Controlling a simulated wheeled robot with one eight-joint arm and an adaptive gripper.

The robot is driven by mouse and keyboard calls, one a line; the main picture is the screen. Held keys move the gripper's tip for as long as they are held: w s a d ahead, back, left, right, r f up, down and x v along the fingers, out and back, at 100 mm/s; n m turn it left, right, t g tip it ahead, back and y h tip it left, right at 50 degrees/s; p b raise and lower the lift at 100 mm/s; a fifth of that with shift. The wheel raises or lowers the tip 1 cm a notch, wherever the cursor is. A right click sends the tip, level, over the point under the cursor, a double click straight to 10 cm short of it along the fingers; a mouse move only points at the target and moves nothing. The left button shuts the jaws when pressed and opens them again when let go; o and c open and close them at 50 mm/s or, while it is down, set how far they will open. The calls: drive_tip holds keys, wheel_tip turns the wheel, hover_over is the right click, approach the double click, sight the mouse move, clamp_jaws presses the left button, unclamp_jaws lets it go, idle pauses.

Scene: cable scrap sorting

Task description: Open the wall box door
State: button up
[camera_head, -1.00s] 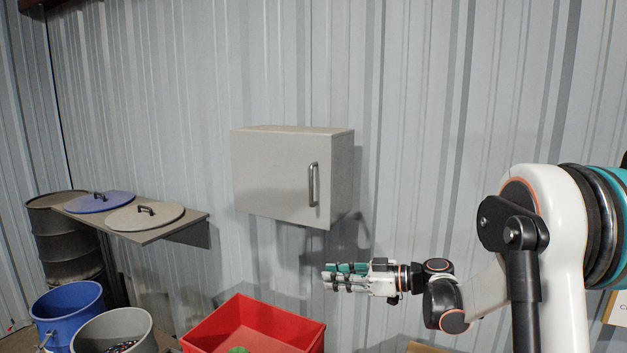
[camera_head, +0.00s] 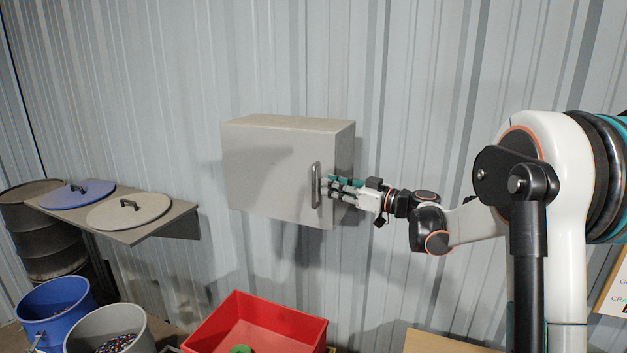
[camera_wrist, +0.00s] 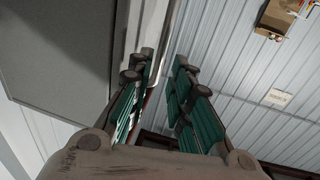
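The wall box (camera_head: 265,165) is a grey cabinet on the corrugated wall, its door shut. A vertical metal handle (camera_head: 315,185) sits near the door's right edge. My gripper (camera_head: 327,189) is level with the handle, its fingertips close at the handle's right side in the head view. In the wrist view my gripper (camera_wrist: 162,85) has its two green-padded fingers apart. The grey door (camera_wrist: 60,50) fills the upper left there, and a pale curved strip, probably the handle (camera_wrist: 164,45), shows beyond the gap. I cannot tell whether the fingers touch it.
Below the box stands a red bin (camera_head: 265,318). A shelf (camera_head: 150,232) with a blue lid (camera_head: 77,194) and a beige lid (camera_head: 128,211) is at the left. A blue bucket (camera_head: 55,312), a grey bucket (camera_head: 105,330) and a dark drum (camera_head: 40,235) stand lower left.

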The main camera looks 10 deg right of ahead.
sight(314, 181)
drive_tip(key=x, duration=0.6)
drive_tip(key=shift+w+a+p, duration=0.25)
drive_tip(key=shift+p, duration=0.05)
clamp_jaws()
